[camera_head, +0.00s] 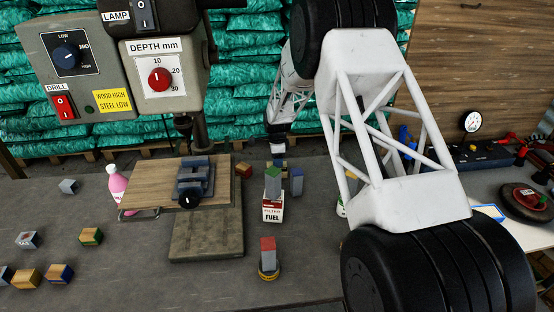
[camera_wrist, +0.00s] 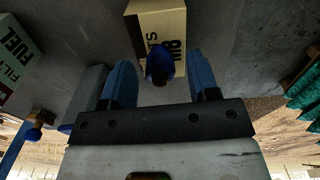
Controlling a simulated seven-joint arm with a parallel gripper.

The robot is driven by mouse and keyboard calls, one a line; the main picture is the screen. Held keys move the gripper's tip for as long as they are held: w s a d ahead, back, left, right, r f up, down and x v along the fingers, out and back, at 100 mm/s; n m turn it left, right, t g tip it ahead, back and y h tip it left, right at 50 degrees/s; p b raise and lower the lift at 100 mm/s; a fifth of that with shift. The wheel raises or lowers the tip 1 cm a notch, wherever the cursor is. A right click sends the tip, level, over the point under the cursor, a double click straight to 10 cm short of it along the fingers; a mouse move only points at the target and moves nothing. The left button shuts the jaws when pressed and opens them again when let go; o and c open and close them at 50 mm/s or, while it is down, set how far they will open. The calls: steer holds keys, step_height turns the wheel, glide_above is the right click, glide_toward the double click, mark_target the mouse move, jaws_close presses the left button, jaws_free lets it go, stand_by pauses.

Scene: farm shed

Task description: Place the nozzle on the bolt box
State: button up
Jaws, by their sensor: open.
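The bolt box (camera_wrist: 150,18) is a cream carton with dark lettering at the top middle of the wrist view. A small blue piece with a dark end (camera_wrist: 160,66), which looks like the nozzle, appears against the box's near edge. My gripper (camera_wrist: 162,75) is open, with one blue finger on each side of this piece and a visible gap to each. I cannot tell whether the piece rests on the box. In the head view my gripper (camera_head: 278,150) points down behind the fuel filter box; the nozzle is not clear there.
The fuel filter box (camera_head: 272,212) stands just in front, with a green-topped block on it. A blue block (camera_head: 296,182) is close by its right. The drill press base (camera_head: 205,245) is to the left. A brass-and-blue fitting (camera_wrist: 35,126) lies at the wrist view's left.

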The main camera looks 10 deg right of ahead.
step_height(320, 180, up, 12)
stand_by(0.6)
stand_by(0.6)
steer(key=s+d+r+n+t, duration=0.15)
steer(key=s+r+n, duration=0.25)
steer(key=s+r, duration=0.75)
steer(key=s+d+r+n, duration=0.4)
steer(key=s+r, duration=0.5)
steer(key=s, duration=0.6)
steer(key=s+n+t, duration=0.1)
steer(key=s+n, duration=0.8)
steer(key=s, duration=2.2)
steer(key=shift+s+d+r+n, duration=0.15)
steer(key=shift+s+d+n, duration=0.1)
steer(key=shift+d+n, duration=0.2)
